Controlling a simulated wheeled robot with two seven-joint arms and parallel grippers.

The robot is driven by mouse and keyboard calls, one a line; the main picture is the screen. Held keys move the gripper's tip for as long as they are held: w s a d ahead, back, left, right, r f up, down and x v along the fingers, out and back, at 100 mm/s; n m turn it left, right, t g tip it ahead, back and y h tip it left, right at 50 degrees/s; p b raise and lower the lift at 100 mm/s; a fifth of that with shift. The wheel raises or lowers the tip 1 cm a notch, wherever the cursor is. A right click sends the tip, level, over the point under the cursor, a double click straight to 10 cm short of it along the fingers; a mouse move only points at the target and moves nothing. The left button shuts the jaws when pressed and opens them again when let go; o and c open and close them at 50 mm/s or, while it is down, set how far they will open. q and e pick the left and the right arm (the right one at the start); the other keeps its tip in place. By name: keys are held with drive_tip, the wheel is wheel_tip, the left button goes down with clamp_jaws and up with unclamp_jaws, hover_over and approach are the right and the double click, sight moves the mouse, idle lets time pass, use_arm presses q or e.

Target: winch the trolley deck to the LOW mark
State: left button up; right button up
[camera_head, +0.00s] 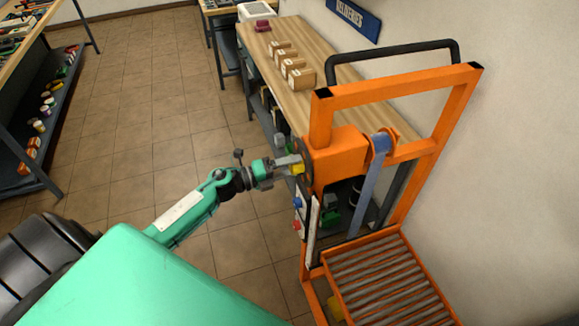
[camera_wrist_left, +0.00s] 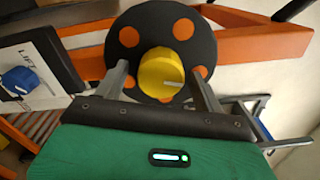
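The orange trolley (camera_head: 432,155) stands against the wall. Its roller deck (camera_head: 385,285) is low in the frame. A winch housing (camera_head: 337,158) with a blue-grey strap (camera_head: 368,190) sits on the upper frame. In the left wrist view, a black crank disc (camera_wrist_left: 205,45) with orange holes carries a yellow knob (camera_wrist_left: 160,72). My left gripper (camera_head: 291,164) is at the disc. In the left wrist view, its fingers (camera_wrist_left: 159,72) stand open on both sides of the knob, with apparent gaps. No LOW mark is readable. My right gripper is not in view.
A side panel (camera_head: 312,222) has a blue knob (camera_head: 297,202) and a red knob (camera_head: 297,223). A wooden bench (camera_head: 285,35) with several boxes (camera_head: 300,76) stands behind the trolley. Shelving (camera_head: 45,110) is at far left. The tiled floor (camera_head: 140,110) between is clear.

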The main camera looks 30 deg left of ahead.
use_arm(q)
drive_tip(key=shift+s+a+f, duration=0.1)
drive_tip(key=shift+s+a, duration=0.05)
drive_tip(key=shift+s, duration=0.1)
drive_tip(key=b+v, duration=0.5)
drive_tip(key=v, duration=0.8)
